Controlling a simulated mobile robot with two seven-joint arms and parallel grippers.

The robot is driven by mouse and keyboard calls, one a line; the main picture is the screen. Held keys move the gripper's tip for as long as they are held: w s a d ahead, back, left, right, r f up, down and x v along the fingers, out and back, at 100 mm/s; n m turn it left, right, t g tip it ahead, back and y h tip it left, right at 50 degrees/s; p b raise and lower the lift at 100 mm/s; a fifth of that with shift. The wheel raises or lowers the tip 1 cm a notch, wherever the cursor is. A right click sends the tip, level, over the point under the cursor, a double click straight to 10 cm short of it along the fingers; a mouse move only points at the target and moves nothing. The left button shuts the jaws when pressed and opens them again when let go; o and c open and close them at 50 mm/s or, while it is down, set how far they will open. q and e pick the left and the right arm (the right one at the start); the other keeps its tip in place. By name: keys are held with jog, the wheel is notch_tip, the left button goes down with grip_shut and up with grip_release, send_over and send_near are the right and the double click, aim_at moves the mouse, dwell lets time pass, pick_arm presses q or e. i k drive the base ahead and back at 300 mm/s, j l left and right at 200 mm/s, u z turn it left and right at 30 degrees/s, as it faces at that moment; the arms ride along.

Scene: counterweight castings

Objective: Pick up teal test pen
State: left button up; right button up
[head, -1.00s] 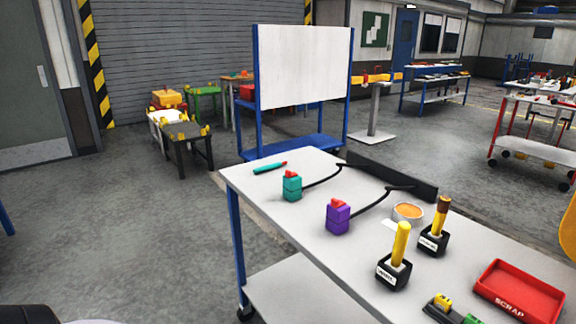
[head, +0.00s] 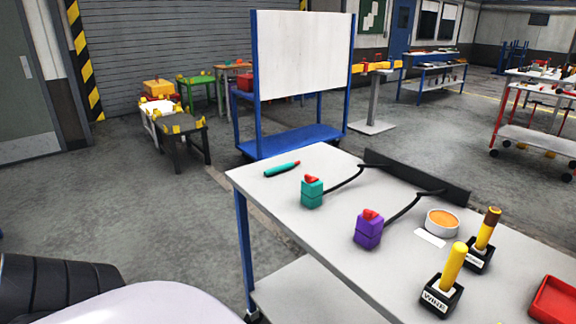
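The teal test pen (head: 281,170) is a thin teal stick with a red tip. It lies flat near the far left corner of the white-topped table (head: 300,240), its red end pointing right and away. Nothing touches it. Neither of my grippers shows in the head view.
A teal block with a red top (head: 312,193) and a purple one (head: 369,231) are cabled to a dark strip (head: 420,178). A round orange-filled dish (head: 442,222), two yellow-handled tools in black holders (head: 450,282) and a red tray (head: 556,299) stand rightward. Floor left of the table is clear.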

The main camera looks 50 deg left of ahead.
aim_at(269, 172)
jog(key=k+j+z, duration=0.1)
jog(key=j+z, duration=0.15)
jog(key=j, duration=1.3)
